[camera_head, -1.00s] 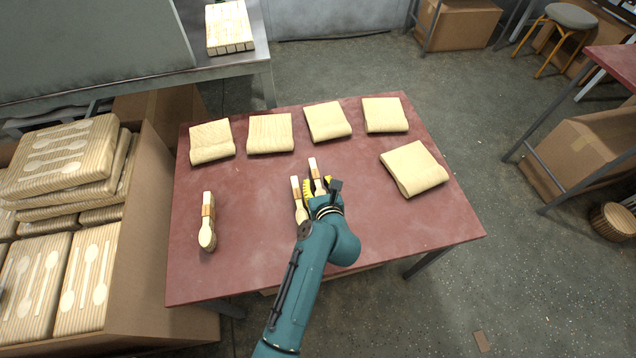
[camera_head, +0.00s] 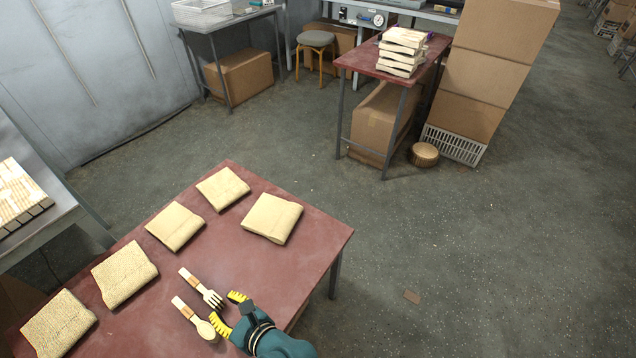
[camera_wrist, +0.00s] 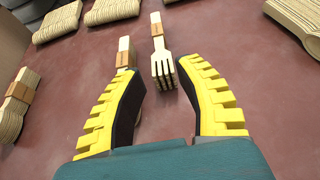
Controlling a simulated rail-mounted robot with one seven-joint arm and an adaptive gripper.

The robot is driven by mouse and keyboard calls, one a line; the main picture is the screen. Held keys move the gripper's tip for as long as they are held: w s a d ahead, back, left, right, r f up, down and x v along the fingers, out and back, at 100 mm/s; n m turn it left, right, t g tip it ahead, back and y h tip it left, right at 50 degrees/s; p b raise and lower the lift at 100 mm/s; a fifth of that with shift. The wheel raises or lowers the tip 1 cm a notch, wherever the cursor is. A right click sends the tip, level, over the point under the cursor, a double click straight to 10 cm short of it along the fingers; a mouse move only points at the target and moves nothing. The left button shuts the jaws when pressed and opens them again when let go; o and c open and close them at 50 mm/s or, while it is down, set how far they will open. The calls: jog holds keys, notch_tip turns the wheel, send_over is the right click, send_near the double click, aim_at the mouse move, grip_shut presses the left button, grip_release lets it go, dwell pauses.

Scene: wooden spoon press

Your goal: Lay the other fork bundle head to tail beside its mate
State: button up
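A fork bundle (camera_head: 203,288) with an orange band lies flat on the red table (camera_head: 310,240), tines toward my gripper. It also shows in the wrist view (camera_wrist: 160,50), just ahead of the gap between the fingers. A spoon bundle (camera_head: 195,319) lies beside it, side by side with a small gap, its handle pointing the same way. In the wrist view its banded handle (camera_wrist: 124,55) shows, while its bowl is hidden behind the left finger. My gripper (camera_head: 228,311) is open, its yellow fingers wide apart and nothing held between them. Only one fork bundle is recognizable.
Another banded bundle (camera_wrist: 18,100) lies left in the wrist view. Several folded cream packs (camera_head: 272,218) line the table's far side. A second table (camera_head: 430,58) bears a stack of packs, with cartons (camera_head: 382,118) nearby. Table space right of my gripper is clear.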

jog(key=w+d+r+n+t+h, duration=0.1)
jog(key=w+d+r+n+t, duration=0.1)
jog(key=w+d+r+n, duration=0.45)
jog(key=w+d+r+n+t+h, duration=0.1)
jog(key=r+n+t, duration=0.2)
jog(key=r, duration=0.7)
jog(key=s+d+r+n+t+h, duration=0.1)
jog(key=d+r+n, duration=0.4)
jog(key=r, duration=0.5)
jog(key=s+d+r+n+t+h, duration=0.2)
jog(key=d+r+n+t+h, duration=0.2)
jog(key=d+r, duration=0.4)
notch_tip(320, 180, up, 4)
jog(key=shift+s+d+f+n+t, duration=0.15)
jog(key=shift+d+f+n+t, duration=0.15)
jog(key=shift+n+t, duration=0.5)
jog(key=o, duration=0.3)
jog(key=s+d+r+n+t+h, duration=0.1)
jog(key=s+d+r, duration=0.1)
jog(key=r, duration=0.1)
jog(key=s+d+r+n+t+h, duration=0.1)
jog(key=s+d+r+n+h, duration=0.1)
jog(key=r, duration=0.1)
jog(key=s+d+r+n+h, duration=0.1)
jog(key=s+d+r+h, duration=0.1)
jog(key=s+r, duration=0.1)
jog(key=shift+d+r+n+t, duration=0.15)
jog(key=shift+d+n+t, duration=0.15)
jog(key=shift+t, duration=0.1)
